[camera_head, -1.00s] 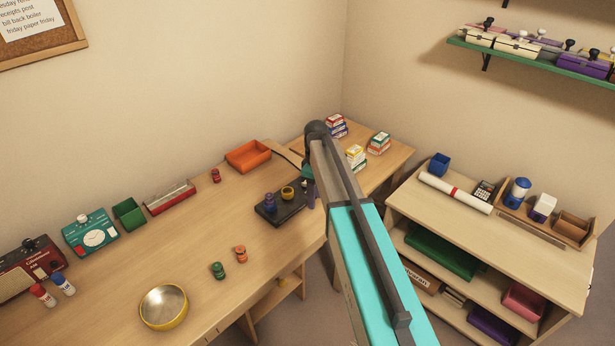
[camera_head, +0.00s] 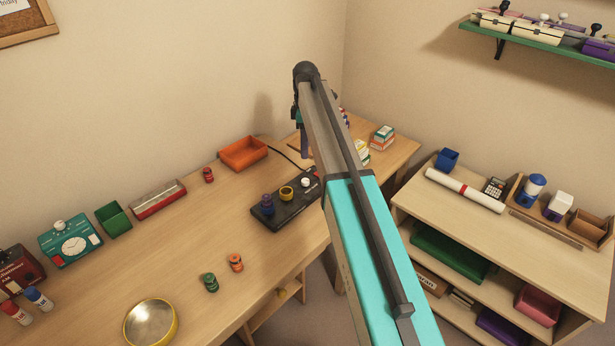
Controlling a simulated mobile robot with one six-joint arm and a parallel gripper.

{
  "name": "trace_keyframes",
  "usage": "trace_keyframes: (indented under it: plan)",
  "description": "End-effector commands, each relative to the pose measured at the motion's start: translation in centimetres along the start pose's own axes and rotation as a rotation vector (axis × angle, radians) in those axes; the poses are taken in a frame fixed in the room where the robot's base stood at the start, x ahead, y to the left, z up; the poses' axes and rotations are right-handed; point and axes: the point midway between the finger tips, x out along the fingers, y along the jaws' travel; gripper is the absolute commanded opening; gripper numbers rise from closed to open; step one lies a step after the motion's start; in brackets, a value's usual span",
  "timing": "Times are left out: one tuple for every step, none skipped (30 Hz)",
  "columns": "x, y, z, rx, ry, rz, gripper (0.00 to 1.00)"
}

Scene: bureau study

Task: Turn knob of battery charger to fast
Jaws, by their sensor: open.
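The battery charger (camera_head: 283,217) is a flat black unit on the desk in the head view. It carries a dark blue-purple cylinder (camera_head: 267,205), a yellow ring-shaped piece (camera_head: 287,193) and a small white knob (camera_head: 305,182) near its right end. The knob's setting and any markings are too small to read. My arm passes close to the charger's right end and hides part of it. My gripper (camera_head: 304,143) hangs from the arm's far end, above and beyond the charger, apart from it. It is partly hidden by the arm, and looks open and empty.
An orange tray (camera_head: 243,154) and a small red item (camera_head: 208,175) stand behind the charger. Green (camera_head: 210,283) and orange (camera_head: 236,263) pieces and a yellow bowl (camera_head: 151,323) are in front. Small boxes (camera_head: 382,138) stand at the right. Clear desk lies left of the charger.

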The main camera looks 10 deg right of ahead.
Motion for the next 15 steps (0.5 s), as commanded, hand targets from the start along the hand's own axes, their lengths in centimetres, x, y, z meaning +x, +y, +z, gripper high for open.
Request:
trace_keyframes:
  plan:
    - [0.1, 0.0, 0.1, 0.002, 0.0, 0.0, 0.43]
    - [0.1, 0.0, 0.1, 0.002, 0.0, 0.0, 0.43]
    - [0.2, 0.0, 0.2, 0.003, 0.0, 0.0, 0.43]
    - [0.3, 0.0, 0.2, 0.003, 0.0, -0.001, 0.43]
    - [0.4, 0.0, 0.2, 0.003, 0.0, -0.001, 0.43]
    - [0.6, 0.0, 0.3, 0.004, 0.0, -0.001, 0.43]
    - [0.8, 0.0, 0.3, 0.004, 0.0, -0.001, 0.43]
    - [1.0, 0.0, 0.3, 0.004, 0.0, -0.001, 0.43]
    - [1.3, 0.0, 0.3, 0.004, 0.0, -0.001, 0.43]
    - [1.6, 0.0, 0.3, 0.004, 0.0, -0.001, 0.43]
    - [1.9, 0.0, 0.3, 0.005, 0.0, -0.001, 0.43]
    - [2.3, 0.0, 0.3, 0.005, 0.0, -0.001, 0.43]
    - [2.6, 0.0, 0.3, 0.005, 0.0, -0.002, 0.43]
    - [3.0, 0.0, 0.3, 0.005, 0.0, -0.002, 0.43]
    - [3.4, 0.0, 0.3, 0.005, -0.001, -0.002, 0.43]
